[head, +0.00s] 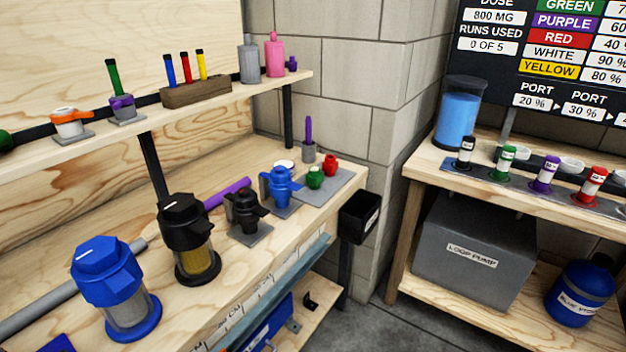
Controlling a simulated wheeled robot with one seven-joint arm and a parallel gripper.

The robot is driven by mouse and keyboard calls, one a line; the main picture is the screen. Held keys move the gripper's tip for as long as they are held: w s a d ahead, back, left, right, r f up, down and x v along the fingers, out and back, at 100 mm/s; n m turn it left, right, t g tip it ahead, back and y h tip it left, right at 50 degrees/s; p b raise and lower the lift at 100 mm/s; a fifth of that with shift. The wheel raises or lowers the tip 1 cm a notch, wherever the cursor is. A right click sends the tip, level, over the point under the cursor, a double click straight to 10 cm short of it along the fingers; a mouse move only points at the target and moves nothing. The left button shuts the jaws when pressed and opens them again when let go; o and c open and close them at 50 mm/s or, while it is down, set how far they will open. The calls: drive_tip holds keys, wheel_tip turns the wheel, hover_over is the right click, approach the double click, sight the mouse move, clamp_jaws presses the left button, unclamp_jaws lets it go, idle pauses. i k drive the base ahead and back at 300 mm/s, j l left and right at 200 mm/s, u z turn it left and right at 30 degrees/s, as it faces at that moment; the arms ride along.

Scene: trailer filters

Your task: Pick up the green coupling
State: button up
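A small green coupling (315,177) sits on a grey plate (335,190) at the far end of the left wooden bench. A small red coupling (330,165) stands just behind it to the right, on the same plate. A blue fitting (281,186) stands to its left on its own grey base. A white round piece lies behind the green one. My gripper is not in view.
Blue (107,280) and black (188,238) filter housings and a black fitting (243,208) stand nearer on the bench. A shelf (220,108) overhangs the back. A black bin (358,216) hangs off the bench's end. Grey floor (385,320) lies between the benches.

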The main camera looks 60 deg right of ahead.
sight(314, 177)
drive_tip(key=l+z, duration=0.1)
drive_tip(key=z, duration=1.3)
drive_tip(key=i+l+z, duration=0.15)
drive_tip(key=i, duration=0.2)
drive_tip(key=i+l+z, duration=0.1)
drive_tip(key=i, duration=0.25)
